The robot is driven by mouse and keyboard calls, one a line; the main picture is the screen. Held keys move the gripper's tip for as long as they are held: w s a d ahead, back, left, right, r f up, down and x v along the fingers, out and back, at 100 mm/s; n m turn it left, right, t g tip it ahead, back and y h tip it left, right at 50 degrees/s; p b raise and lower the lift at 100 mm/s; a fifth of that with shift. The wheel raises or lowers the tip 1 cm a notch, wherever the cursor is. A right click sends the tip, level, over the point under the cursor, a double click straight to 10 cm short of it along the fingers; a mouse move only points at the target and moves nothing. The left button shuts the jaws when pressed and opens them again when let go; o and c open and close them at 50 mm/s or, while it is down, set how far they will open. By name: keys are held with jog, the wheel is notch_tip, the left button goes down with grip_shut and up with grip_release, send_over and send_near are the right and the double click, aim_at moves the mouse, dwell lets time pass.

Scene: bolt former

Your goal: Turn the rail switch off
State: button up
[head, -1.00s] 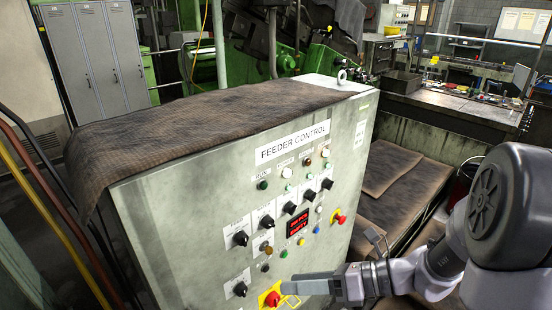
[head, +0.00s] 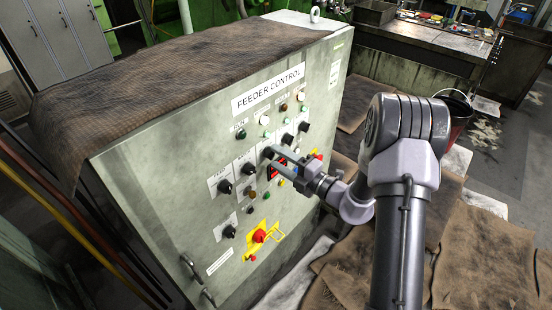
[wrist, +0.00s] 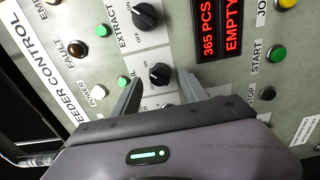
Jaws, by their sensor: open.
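A grey control cabinet (head: 200,130) headed FEEDER CONTROL carries a row of black rotary switches. The label reading rail is not legible in either view, so I cannot tell which switch it names. In the wrist view, the tips of my gripper (wrist: 159,78) lie on either side of a black knob (wrist: 160,73). I cannot tell if they touch it. The knob labelled EXTRACT (wrist: 147,15) is just above it. Another knob below is partly hidden by my gripper.
The red display (wrist: 215,30) reads 365 PCS and EMPTY. A green START button (wrist: 276,54) is nearby. A red knob on a yellow plate (head: 259,236) and a handle (head: 198,280) are lower on the cabinet. A brown mat (head: 150,80) covers its top.

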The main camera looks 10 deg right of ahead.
jog(key=shift+w+a, duration=0.4)
jog(key=shift+w, duration=0.2)
jog(key=shift+c, duration=0.4)
grip_shut()
